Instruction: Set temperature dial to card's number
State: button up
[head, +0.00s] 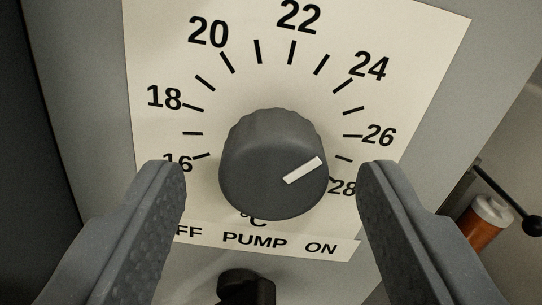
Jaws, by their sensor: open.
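The temperature dial (262,140) is a dark grey ridged knob on a cream scale plate (160,50) in the head view. The scale runs from 16 to 28 °C. The dial's white pointer mark (303,170) points right and slightly up, roughly toward the stretch between 26 and 28; the slanted view leaves the exact tick uncertain. My gripper (272,172) is open, with one finger on each side of the dial and a visible gap at both sides. The fingers partly cover the 16 and 28 labels. No number card shows in this view.
A dark pump switch knob (245,287) sits below the dial, under the "PUMP" lettering. At the right are an orange cylinder with a white cap (490,212) and a black rod with a ball end (508,198). The grey panel (430,130) surrounds the plate.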

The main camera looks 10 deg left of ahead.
jog(key=shift+w, duration=0.3)
jog(key=c, duration=1)
jog(key=shift+o, duration=0.4)
jog(key=shift+d, duration=0.4)
jog(key=shift+a+r, duration=0.1)
jog(key=shift+a, duration=0.2)
jog(key=shift+c, duration=0.2)
jog(key=shift+a+r+m, duration=0.1)
jog(key=shift+m, duration=0.2)
